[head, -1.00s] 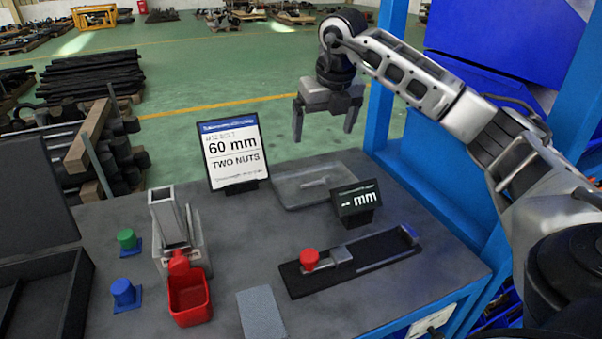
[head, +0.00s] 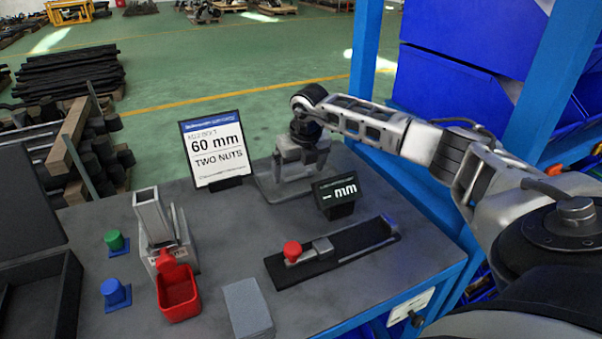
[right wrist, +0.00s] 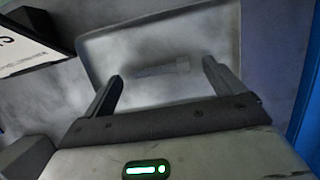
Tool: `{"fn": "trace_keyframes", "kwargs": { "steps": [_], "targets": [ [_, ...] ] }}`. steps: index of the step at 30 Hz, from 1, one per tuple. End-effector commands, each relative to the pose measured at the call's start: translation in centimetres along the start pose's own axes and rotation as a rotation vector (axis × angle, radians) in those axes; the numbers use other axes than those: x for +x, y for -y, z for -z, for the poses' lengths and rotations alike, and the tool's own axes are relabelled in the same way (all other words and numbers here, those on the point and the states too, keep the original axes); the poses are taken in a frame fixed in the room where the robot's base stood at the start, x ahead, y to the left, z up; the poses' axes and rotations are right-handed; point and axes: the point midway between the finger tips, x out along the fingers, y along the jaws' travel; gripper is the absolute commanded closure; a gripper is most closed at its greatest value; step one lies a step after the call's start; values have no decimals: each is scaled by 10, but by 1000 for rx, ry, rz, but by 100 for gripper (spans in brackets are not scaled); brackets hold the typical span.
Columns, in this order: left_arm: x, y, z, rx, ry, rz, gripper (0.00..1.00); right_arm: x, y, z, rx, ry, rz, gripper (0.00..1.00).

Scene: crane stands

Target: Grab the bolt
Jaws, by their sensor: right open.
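The bolt (right wrist: 163,69) is a grey, faint shape lying flat in a shallow grey tray (right wrist: 155,22) in the right wrist view. It lies crosswise between my right gripper's fingers and beyond them, with its thicker end to the right. My right gripper (head: 300,173) is open and empty over the tray (head: 290,196) in the head view. The gripper hides the bolt in the head view. My left gripper is not in view.
A "60 mm, TWO NUTS" sign (head: 216,152) stands left of the tray. A small black display (head: 337,198) stands close in front. A black gauge with a red knob (head: 292,251), a red bin (head: 178,292) and a metal stand (head: 153,217) are nearer. A blue post (head: 365,60) rises behind.

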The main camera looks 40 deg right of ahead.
Motion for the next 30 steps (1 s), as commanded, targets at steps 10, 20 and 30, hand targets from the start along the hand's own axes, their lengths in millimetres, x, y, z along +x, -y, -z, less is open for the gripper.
{"fn": "trace_keyframes", "kwargs": {
  "steps": [10, 20, 30],
  "targets": [
    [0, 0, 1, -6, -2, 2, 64, 7, 0, 0, -1, 0, 0, 17],
    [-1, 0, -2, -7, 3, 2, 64, 6, 0, 0, 0, 1, 0, 56],
    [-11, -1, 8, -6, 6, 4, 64, -14, 2, -5, 4, 2, 1, 56]
  ]
}}
